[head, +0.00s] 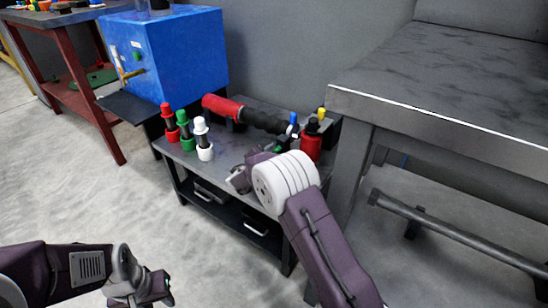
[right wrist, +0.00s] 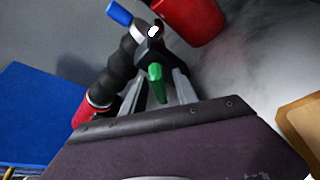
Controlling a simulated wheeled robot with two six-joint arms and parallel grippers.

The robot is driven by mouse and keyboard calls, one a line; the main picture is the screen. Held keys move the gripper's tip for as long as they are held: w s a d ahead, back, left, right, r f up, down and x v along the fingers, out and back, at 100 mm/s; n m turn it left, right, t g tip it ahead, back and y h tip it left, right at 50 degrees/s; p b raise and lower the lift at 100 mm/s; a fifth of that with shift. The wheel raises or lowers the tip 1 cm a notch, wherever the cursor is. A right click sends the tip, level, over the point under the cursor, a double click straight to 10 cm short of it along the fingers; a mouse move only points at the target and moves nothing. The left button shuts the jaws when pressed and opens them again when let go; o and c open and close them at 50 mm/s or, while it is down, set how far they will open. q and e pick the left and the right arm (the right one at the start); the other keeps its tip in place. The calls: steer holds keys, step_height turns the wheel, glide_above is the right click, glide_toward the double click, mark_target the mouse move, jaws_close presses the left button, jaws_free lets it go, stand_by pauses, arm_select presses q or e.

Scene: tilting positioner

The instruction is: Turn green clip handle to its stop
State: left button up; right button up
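The green clip handle (right wrist: 156,82) shows in the right wrist view below a black clamp body (right wrist: 150,50) at the end of a black and red cylinder (right wrist: 122,72). The fingers of my right gripper (right wrist: 158,90) are apart, one on each side of the green handle. I cannot tell whether either finger touches it. In the head view only a bit of the green handle (head: 279,149) shows beside my right gripper (head: 268,152), whose fingertips are mostly hidden. My left gripper (head: 152,288) hangs over the floor at lower left, away from the cart.
The cylinder lies along the dark cart (head: 228,145). A blue handle (head: 293,118), a yellow-topped part (head: 321,113) and a red holder (head: 311,146) stand close by. Red, green and white-topped posts (head: 203,138) stand at the left. A blue box (head: 180,55) and a metal bench (head: 440,85) flank the cart.

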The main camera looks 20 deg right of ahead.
jaws_close()
steer(key=m+b, duration=0.1)
steer(key=b, duration=0.5)
steer(key=shift+f+m+t+b, duration=0.3)
steer(key=shift+f+t+b, duration=0.05)
steer(key=shift+t, duration=0.05)
steer(key=shift+r+b, duration=0.3)
steer(key=shift+b, duration=0.1)
steer(key=shift+r, duration=0.1)
jaws_free()
